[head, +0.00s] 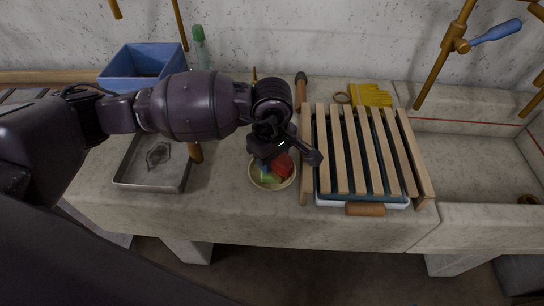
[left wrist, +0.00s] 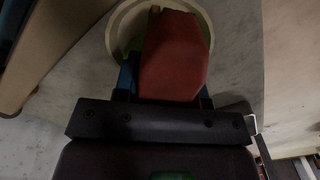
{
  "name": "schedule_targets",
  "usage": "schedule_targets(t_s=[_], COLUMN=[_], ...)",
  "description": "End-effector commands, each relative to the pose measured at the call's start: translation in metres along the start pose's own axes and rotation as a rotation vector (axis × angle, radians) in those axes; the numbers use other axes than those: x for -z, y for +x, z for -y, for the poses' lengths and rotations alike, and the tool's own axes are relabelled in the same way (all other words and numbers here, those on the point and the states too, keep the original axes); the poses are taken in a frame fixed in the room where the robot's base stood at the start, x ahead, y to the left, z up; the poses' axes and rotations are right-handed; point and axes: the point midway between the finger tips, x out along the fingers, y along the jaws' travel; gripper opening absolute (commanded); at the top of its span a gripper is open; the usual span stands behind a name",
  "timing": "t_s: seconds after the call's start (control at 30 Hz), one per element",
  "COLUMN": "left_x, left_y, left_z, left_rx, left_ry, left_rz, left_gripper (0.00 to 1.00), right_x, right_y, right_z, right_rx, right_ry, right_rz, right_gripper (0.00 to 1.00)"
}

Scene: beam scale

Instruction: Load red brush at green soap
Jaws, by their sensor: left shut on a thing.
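My left gripper (head: 270,158) is low over a round pale dish (head: 253,181) in the middle of the counter. It is shut on the red brush (head: 284,166), a blocky red piece that fills the space between the fingers in the left wrist view (left wrist: 174,58). The green soap (head: 268,179) is in the dish, directly beside and partly under the brush. The left wrist view shows the dish rim (left wrist: 118,28) around the brush's far end. I cannot tell whether the brush touches the soap or the dish floor. My right gripper is out of view.
A slatted wooden rack (head: 341,150) over a blue-white tub stands close right of the dish. A metal tray (head: 133,183) lies left, a blue bin (head: 128,72) and green-capped bottle (head: 199,40) behind. Yellow gloves (head: 370,95) lie at the back; a stone sink (head: 470,170) is at right.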

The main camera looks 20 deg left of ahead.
Motion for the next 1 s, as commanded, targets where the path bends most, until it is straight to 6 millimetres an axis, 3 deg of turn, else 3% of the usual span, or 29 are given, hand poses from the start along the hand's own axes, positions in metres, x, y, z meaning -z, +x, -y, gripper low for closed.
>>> schedule_targets(t_s=[0.57,1.0], left_x=[0.0,0.0], left_y=[-0.039,-0.067], left_z=[-0.001,-0.001], left_rx=[-0.004,-0.005], left_ry=[0.0,0.0], left_rz=[-0.002,-0.002], left_gripper=[0.19,0.19], right_x=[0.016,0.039], right_y=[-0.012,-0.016], right_z=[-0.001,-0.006], right_rx=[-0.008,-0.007], right_ry=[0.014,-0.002], right_rz=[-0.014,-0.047], right_gripper=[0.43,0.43])
